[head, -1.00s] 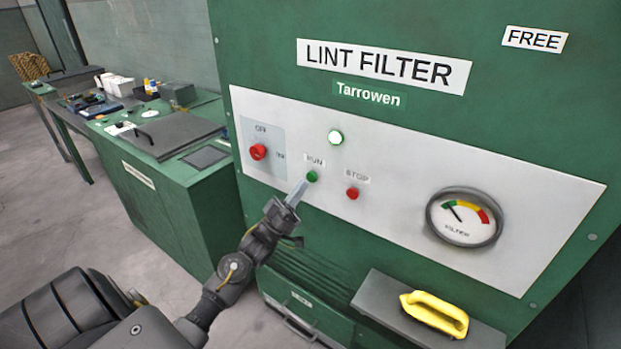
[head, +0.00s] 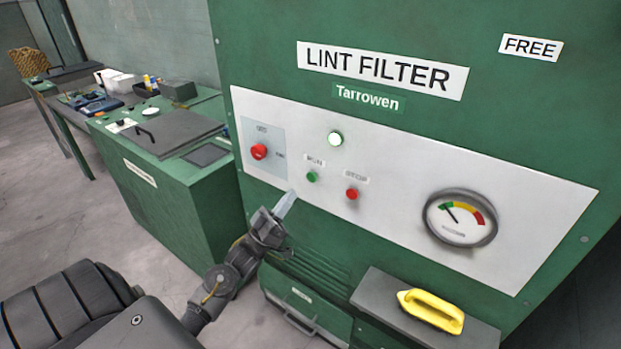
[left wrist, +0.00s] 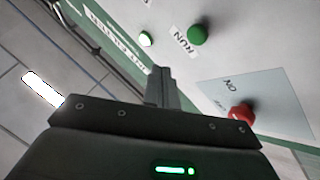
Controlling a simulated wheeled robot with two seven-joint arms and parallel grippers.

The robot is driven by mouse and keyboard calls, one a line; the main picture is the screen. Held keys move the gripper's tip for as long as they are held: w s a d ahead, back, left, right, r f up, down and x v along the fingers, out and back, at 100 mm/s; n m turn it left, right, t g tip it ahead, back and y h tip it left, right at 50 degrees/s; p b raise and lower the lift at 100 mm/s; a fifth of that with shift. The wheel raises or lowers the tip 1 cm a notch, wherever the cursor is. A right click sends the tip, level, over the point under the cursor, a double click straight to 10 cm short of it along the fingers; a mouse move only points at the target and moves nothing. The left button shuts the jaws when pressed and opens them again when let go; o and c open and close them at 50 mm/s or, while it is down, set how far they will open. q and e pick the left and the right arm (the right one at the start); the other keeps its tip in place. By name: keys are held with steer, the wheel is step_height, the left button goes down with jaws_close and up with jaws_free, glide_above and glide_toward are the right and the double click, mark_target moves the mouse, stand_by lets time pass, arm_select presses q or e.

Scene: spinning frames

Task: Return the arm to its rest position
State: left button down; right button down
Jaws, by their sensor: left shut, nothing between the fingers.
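My left gripper (head: 284,205) is in front of the lower edge of the grey control panel (head: 400,205), below and left of the green RUN button (head: 312,177). Its fingers are together with nothing between them. In the left wrist view the closed fingers (left wrist: 158,82) point toward the panel, apart from the green button (left wrist: 197,35). The red STOP button (head: 352,194) and the red rotary switch (head: 259,151) sit on the same panel. A white lamp (head: 335,139) is lit above RUN. My right gripper is not in view.
A dark shelf (head: 385,300) with a yellow handled tool (head: 431,311) juts out below the panel. A gauge (head: 460,217) has its needle in the green part. A green bench (head: 165,200) with several items stands at left. Bare floor (head: 70,215) lies before it.

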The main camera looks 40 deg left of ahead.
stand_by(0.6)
arm_select(q)
steer(key=w+a+f+g+y, duration=0.2)
steer(key=f+y, duration=0.2)
steer(key=f, duration=0.4)
steer(key=w+a+f+g+y, duration=0.1)
steer(key=w+f+g+y, duration=0.15)
steer(key=f, duration=0.55)
steer(key=s+d+f+g+y, duration=0.1)
steer(key=s+f+g, duration=0.35)
steer(key=f, duration=0.85)
steer(key=s+d+f+g+y, duration=0.1)
steer(key=s+f+g, duration=0.35)
steer(key=f, duration=0.95)
steer(key=s+d+f+m+g, duration=0.1)
steer(key=s+d+f+g, duration=0.2)
steer(key=s+f, duration=0.6)
steer(key=s+d+f+g, duration=0.2)
steer(key=s+d+f, duration=0.1)
steer(key=s, duration=0.6)
steer(key=s+d+f+m+g, duration=0.1)
steer(key=s+d+f+g, duration=0.2)
steer(key=s, duration=0.7)
steer(key=s+d+f+m+g, duration=0.1)
steer(key=s+d+f+g, duration=0.2)
steer(key=s+f, duration=0.3)
steer(key=s+d, duration=0.1)
steer(key=s, duration=0.3)
steer(key=shift+f+h, duration=0.2)
steer(key=shift+h, duration=0.15)
